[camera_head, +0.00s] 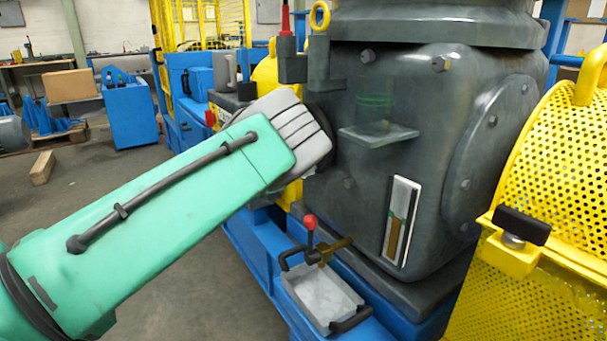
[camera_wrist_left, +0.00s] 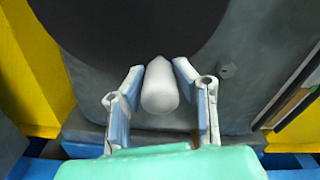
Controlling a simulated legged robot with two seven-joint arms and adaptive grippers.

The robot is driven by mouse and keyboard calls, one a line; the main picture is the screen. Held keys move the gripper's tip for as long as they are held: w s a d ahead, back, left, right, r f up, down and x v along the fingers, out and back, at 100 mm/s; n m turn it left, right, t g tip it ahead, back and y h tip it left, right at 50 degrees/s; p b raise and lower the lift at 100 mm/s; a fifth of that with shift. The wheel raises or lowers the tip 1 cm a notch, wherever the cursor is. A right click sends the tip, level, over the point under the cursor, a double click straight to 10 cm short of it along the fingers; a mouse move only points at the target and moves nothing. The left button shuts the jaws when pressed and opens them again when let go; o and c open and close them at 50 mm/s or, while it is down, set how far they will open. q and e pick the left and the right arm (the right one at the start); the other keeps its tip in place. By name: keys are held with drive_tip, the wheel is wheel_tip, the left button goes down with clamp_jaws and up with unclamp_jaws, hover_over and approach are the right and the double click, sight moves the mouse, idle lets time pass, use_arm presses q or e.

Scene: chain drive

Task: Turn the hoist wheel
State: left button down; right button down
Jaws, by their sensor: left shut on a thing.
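The hoist wheel (camera_wrist_left: 125,25) is a large dark disc that fills the top of the left wrist view. A pale grey rounded handle (camera_wrist_left: 160,90) stands out from its lower part. My left gripper (camera_wrist_left: 158,66) is shut on this handle, with one blue-grey finger on each side. In the head view my green left forearm reaches to the left side of a big dark grey gearbox (camera_head: 385,100). There my arm hides the fingers, the handle and most of the wheel. My right gripper is not in view.
A yellow perforated guard (camera_head: 560,150) stands at the right. Below my forearm, a red-knobbed lever (camera_head: 310,222) stands by a grey tray (camera_head: 322,300) on the blue base. A small shelf (camera_head: 378,134) juts from the gearbox. The floor at the left is mostly free.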

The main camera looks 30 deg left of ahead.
use_arm(q)
drive_tip(key=shift+a+f, duration=0.15)
drive_tip(key=shift+f, duration=0.1)
drive_tip(key=c, duration=1.3)
unclamp_jaws()
drive_tip(key=shift+r, duration=0.1)
drive_tip(key=v, duration=1.2)
